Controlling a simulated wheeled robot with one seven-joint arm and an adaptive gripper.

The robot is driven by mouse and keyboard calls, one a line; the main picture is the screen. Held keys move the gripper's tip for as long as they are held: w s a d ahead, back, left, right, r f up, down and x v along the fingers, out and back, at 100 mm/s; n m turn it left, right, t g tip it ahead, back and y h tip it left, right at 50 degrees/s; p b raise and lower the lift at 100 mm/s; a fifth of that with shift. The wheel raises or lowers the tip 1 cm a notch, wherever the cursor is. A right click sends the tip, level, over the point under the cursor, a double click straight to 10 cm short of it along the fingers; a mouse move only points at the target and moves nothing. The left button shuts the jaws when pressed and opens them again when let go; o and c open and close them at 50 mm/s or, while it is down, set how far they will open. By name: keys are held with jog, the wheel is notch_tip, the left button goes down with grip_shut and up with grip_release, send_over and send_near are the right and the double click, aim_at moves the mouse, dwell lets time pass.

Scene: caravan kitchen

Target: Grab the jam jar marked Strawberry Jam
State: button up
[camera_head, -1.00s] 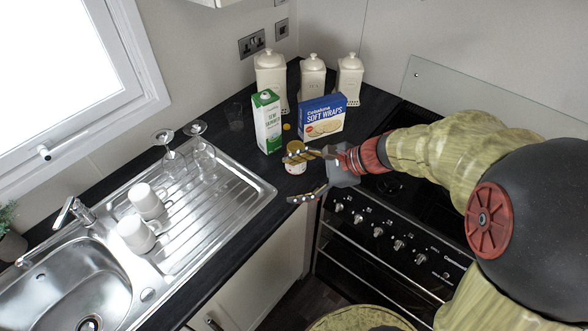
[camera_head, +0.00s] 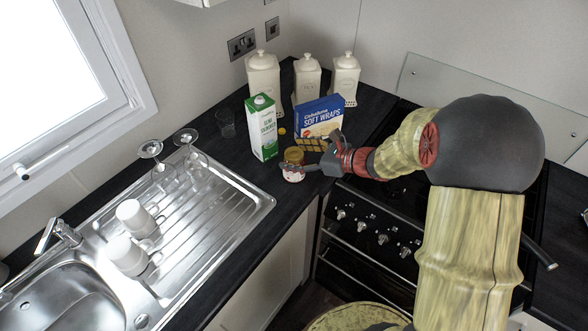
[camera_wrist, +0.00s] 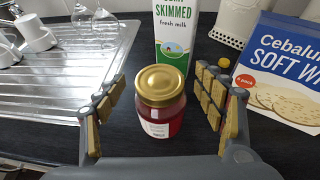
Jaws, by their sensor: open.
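The jam jar (camera_head: 293,172) stands upright on the dark worktop, near its front edge. It also shows in the wrist view (camera_wrist: 161,112), with a gold lid, red contents and a pale label whose words I cannot read. My gripper (camera_head: 305,158) is open at the jar. In the wrist view my gripper (camera_wrist: 160,103) has one padded finger on each side of the jar, with gaps on both sides. The jar stands upright between the fingers and neither appears to touch it.
A milk carton (camera_head: 262,128) stands just behind the jar, and a Soft Wraps box (camera_head: 319,117) is behind to the right. Cream canisters (camera_head: 307,80) are at the back. The sink drainer (camera_head: 215,205) with mugs and glasses is left; the stove (camera_head: 372,225) is right.

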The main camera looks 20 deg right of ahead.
jog(key=shift+w+a, duration=0.2)
jog(key=shift+a, duration=0.05)
jog(key=shift+c, duration=0.8)
jog(key=shift+f, duration=0.15)
grip_shut()
